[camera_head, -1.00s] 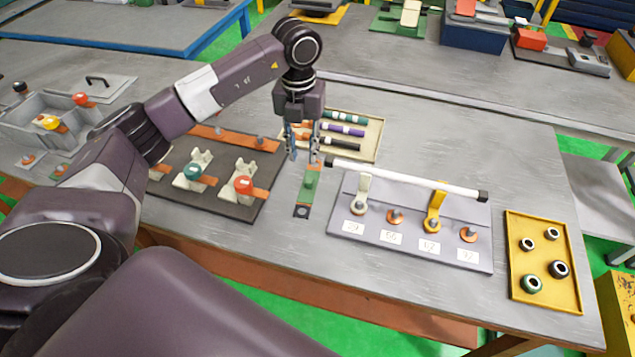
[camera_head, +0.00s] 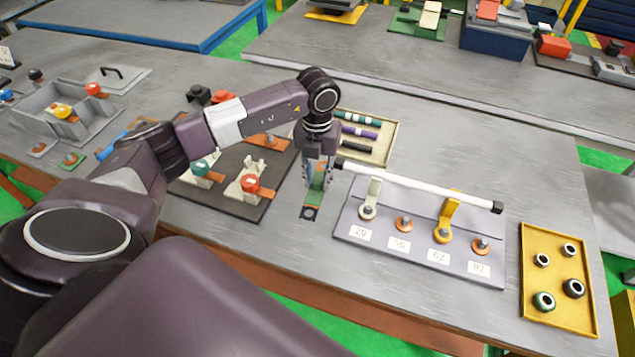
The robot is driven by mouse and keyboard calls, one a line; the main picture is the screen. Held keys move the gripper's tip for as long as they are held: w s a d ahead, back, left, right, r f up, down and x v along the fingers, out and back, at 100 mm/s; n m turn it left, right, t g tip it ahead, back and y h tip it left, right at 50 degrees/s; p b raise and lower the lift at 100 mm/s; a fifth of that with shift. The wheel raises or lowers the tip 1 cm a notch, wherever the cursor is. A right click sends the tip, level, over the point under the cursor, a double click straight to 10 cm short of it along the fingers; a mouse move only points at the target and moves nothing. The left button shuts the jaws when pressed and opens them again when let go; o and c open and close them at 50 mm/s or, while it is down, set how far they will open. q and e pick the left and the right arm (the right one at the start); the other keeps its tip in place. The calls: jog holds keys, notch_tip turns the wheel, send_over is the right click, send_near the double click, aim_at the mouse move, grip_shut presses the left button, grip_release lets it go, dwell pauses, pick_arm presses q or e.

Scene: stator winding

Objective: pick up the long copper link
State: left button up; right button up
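A long strip with a green middle (camera_head: 314,197) and a dark, holed near end lies on the grey table between the dark board and the pale terminal block. It looks like the long copper link; its far part is hidden by my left gripper. My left gripper (camera_head: 318,183) points down over the strip, its two fingers apart on either side of the green part. I cannot tell whether they touch it. My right gripper is not in view.
The dark board (camera_head: 236,206) with teal and red knobs is at left. The pale terminal block (camera_head: 345,232) with a white bar is close at right. A beige tray (camera_head: 392,135) with coloured rods lies behind. A yellow tray (camera_head: 557,318) with rings is far right.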

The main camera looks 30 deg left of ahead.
pick_arm(q)
jog(key=shift+f, duration=0.4)
jog(key=shift+c, duration=0.5)
grip_shut()
jog(key=shift+r, duration=0.15)
